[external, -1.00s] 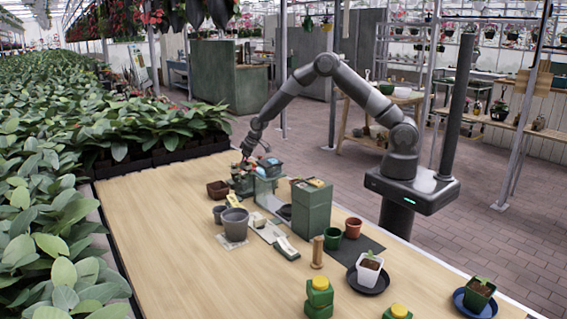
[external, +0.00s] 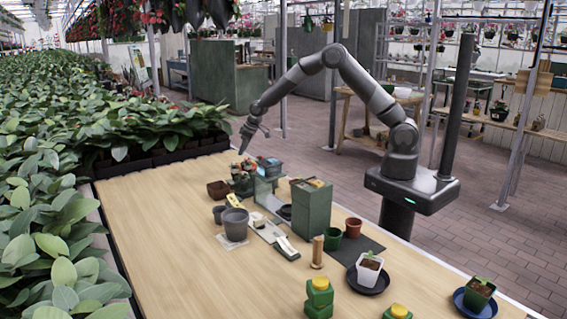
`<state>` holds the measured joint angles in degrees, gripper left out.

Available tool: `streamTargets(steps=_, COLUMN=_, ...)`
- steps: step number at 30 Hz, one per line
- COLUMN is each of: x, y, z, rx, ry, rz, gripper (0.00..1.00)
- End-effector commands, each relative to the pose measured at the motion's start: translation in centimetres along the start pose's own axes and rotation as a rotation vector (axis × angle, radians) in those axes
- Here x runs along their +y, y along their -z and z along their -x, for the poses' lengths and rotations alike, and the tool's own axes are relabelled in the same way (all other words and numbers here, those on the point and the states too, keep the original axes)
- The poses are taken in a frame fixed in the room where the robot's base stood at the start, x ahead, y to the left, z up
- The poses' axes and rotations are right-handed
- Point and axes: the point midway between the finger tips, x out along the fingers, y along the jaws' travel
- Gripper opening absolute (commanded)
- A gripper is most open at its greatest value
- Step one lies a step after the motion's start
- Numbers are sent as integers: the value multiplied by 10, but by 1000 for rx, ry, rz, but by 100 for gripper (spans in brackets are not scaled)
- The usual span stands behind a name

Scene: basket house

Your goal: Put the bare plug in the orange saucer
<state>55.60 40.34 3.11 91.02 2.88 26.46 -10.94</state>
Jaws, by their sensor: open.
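My gripper (external: 253,142) is open and hangs in the air above the far end of the wooden table, over a cluster of small plants (external: 243,182). I see nothing between its fingers. I cannot pick out a bare plug or an orange saucer at this size. Both may be in or behind the cluster or the green boxes. The saucers I can make out are a black one (external: 358,288) under a white pot and a blue one (external: 467,301) under a dark green pot, both at the near right.
A tall green box (external: 311,208) stands right of the cluster. A brown pot (external: 217,190), grey pots (external: 235,225), a green pot (external: 332,239), a terracotta pot (external: 353,228), a wooden peg (external: 317,252) and yellow-capped bottles (external: 319,298) stand around. The table's left side (external: 165,240) is clear.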

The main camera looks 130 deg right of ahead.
Motion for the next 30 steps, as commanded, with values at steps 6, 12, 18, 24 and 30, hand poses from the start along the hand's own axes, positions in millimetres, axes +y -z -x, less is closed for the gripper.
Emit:
streamTargets(steps=6, x=0, y=0, z=0, rx=0, ry=0, rz=0, gripper=53)
streamTargets(steps=12, x=-27, y=2, z=25, rx=7, ry=11, rz=32, gripper=53)
streamTargets(steps=18, x=-101, y=-6, z=100, rx=20, ry=42, rz=124, gripper=53)
streamTargets(steps=24, x=-170, y=-36, z=178, rx=32, ry=77, rz=218, gripper=53)
streamTargets(steps=30, x=-224, y=-83, z=249, rx=45, ry=115, rz=309, gripper=53)
